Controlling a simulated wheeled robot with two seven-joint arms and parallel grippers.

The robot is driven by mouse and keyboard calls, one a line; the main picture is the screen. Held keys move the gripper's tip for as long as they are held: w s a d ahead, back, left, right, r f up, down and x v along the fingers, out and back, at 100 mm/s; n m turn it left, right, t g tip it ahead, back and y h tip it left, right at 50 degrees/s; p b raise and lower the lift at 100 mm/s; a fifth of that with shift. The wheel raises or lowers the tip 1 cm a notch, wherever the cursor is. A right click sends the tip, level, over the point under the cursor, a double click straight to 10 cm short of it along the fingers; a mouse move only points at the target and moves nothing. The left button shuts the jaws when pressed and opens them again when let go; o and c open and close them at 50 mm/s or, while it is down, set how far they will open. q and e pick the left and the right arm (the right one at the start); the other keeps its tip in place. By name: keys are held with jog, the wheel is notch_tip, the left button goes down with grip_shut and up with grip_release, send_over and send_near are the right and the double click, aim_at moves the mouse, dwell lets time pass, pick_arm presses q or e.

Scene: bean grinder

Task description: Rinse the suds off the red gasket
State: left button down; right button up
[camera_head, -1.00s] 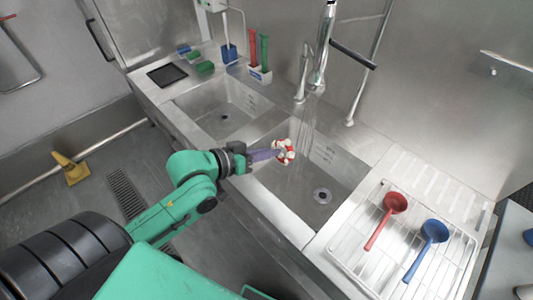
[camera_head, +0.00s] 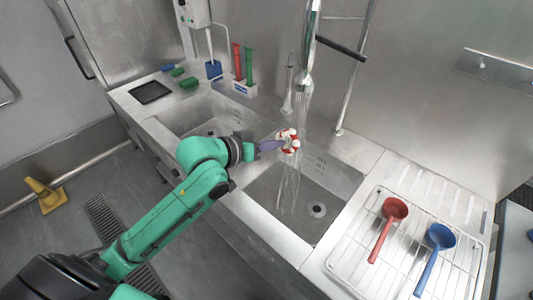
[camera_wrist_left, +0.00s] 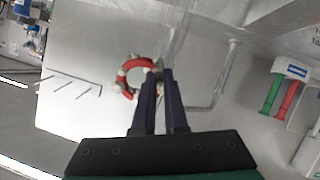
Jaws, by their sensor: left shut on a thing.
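The red gasket (camera_head: 289,141) is a ring with white suds in patches around it. My left gripper (camera_head: 274,145) is shut on the gasket's near edge and holds it above the right-hand sink basin (camera_head: 262,190), by the divider. Water (camera_head: 290,185) falls from the tap (camera_head: 304,80) at or very close to the gasket and down into the basin. In the left wrist view the gasket (camera_wrist_left: 127,80) sits at the tips of my left gripper (camera_wrist_left: 159,78), with suds on its rim. My right gripper is not in view.
A wire rack (camera_head: 343,258) with a red ladle (camera_head: 390,218) and a blue ladle (camera_head: 436,242) stands right of the basin. The left basin (camera_head: 215,110) lies beyond my arm. Red and green handled tools (camera_head: 249,68) stand behind it. A yellow wet-floor sign (camera_head: 43,193) is on the floor.

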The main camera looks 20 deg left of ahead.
pick_arm(q)
jog(key=w+d+f, duration=0.1)
jog(key=w, duration=0.5)
jog(key=shift+w+d+f, duration=0.15)
jog(key=shift+w+d, duration=0.1)
dwell(0.3)
jog(key=shift+s+d+p, duration=0.15)
jog(key=shift+d+p, duration=0.45)
